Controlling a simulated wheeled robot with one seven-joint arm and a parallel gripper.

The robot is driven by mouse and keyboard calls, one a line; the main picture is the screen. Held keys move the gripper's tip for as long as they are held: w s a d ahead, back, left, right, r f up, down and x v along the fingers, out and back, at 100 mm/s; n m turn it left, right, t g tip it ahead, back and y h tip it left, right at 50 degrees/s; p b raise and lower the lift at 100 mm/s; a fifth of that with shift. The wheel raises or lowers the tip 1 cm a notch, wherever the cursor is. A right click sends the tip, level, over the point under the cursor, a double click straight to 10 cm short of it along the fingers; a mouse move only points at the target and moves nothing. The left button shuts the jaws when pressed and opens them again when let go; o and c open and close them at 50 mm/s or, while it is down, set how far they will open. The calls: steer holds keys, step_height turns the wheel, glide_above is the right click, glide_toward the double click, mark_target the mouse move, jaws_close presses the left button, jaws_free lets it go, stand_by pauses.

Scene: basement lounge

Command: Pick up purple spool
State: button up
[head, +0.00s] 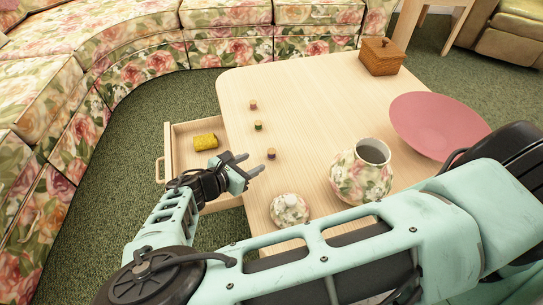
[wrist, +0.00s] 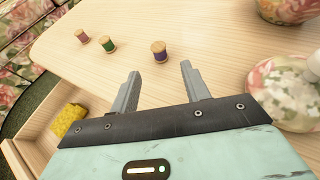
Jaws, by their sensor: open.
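A small purple spool (head: 271,154) stands upright on the light wooden table, just past my fingertips. In the wrist view this purple spool (wrist: 159,51) is ahead of the gap between the fingers, apart from both. My gripper (head: 255,162) is open and empty, low over the table's left side; both fingers of the gripper (wrist: 160,70) show in the wrist view. In the wrist view, the green spool (wrist: 106,44) and the third spool (wrist: 82,36) are to the left.
A floral vase (head: 362,175) and a small floral lidded pot (head: 290,209) stand to the right and front. A pink bowl (head: 438,125) and wooden box (head: 381,57) are farther right. An open drawer (head: 180,135) holds a yellow item (head: 205,142). The table's middle is clear.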

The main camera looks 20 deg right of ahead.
mark_target(271, 151)
steer(key=b+x, duration=0.2)
steer(key=x, duration=0.8)
steer(key=shift+w+d+b, duration=0.15)
steer(key=shift+w+b, duration=0.1)
steer(key=shift+b, duration=0.1)
steer(key=shift+r, duration=0.1)
steer(key=shift+c, duration=0.4)
steer(key=c, duration=0.9)
